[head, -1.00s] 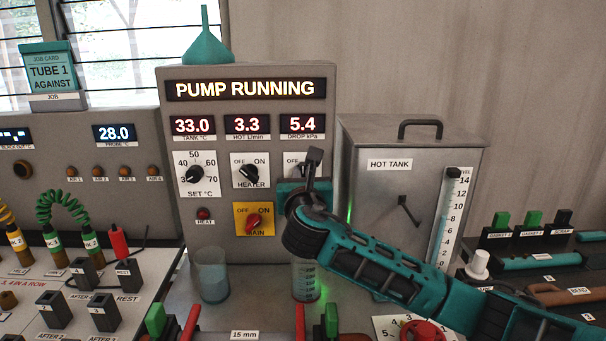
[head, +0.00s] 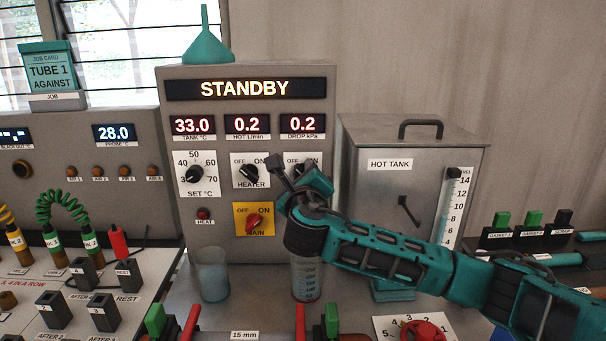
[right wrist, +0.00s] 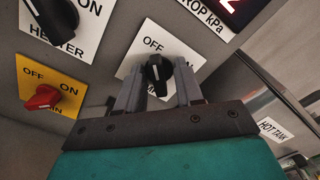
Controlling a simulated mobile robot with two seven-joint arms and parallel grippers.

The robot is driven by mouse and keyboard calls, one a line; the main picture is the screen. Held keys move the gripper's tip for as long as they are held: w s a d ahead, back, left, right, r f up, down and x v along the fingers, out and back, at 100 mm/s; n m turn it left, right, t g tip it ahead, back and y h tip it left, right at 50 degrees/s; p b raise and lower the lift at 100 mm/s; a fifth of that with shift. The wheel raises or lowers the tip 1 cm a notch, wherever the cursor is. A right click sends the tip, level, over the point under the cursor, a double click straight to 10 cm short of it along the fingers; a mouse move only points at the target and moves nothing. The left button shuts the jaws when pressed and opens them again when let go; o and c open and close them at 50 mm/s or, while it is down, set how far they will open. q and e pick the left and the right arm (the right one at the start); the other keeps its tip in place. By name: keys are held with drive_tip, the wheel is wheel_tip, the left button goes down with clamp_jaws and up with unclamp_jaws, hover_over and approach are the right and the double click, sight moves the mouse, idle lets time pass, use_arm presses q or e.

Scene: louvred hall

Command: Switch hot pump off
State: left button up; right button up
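The hot pump switch is a black knob (right wrist: 158,74) on a white plate (right wrist: 150,50). In the right wrist view the knob's tip points up toward the OFF label. My right gripper (right wrist: 158,88) has one finger on each side of the knob, with small gaps, so it looks open around it. In the head view my right gripper (head: 296,174) covers most of this switch, and only the top of its plate (head: 303,158) shows. The display (head: 246,89) reads STANDBY, with hot flow 0.2 and drop 0.2. My left gripper is out of view.
The heater knob (head: 248,172) and the red main knob (head: 254,224) sit close left of my gripper. A beaker (head: 212,275) and a measuring cylinder (head: 306,275) stand below the panel. The hot tank (head: 385,200) stands to the right.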

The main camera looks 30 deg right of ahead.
drive_tip(key=shift+o, duration=0.4)
drive_tip(key=shift+s+a+f, duration=0.1)
drive_tip(key=shift+a, duration=0.05)
drive_tip(key=v, duration=0.6)
drive_tip(key=shift+s, duration=0.4)
drive_tip(key=shift+a, duration=0.15)
drive_tip(key=v, duration=1.3)
